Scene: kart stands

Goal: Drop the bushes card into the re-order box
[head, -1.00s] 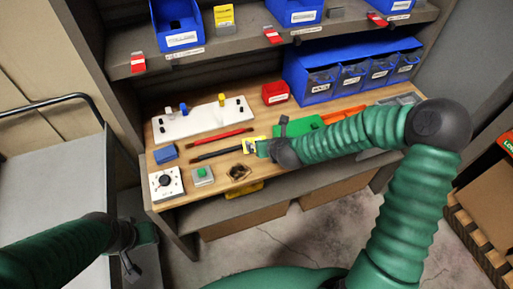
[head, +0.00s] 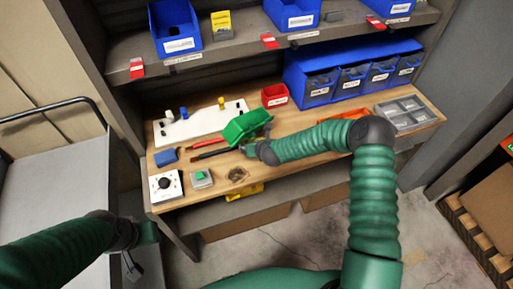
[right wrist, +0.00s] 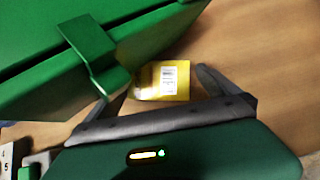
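A yellow card (right wrist: 162,80) with a white barcode label shows in the right wrist view, between the two fingertips of my right gripper (right wrist: 163,80). The fingers are spread, with small gaps beside the card. Its printed name is not readable, and it is hidden in the head view. My right gripper (head: 262,150) is low over the workbench. A green box-like object (head: 247,125) is tilted close behind it and fills the upper left of the right wrist view (right wrist: 60,45). No re-order label is readable. My left gripper (head: 140,248) is at the lower left, its fingers unclear.
A small red bin (head: 275,96) and blue bins (head: 320,86) stand at the back of the bench (head: 300,115). A white board with pegs (head: 200,125), rods (head: 210,153) and a dial box (head: 165,186) are left. A grey tray (head: 408,113) is right.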

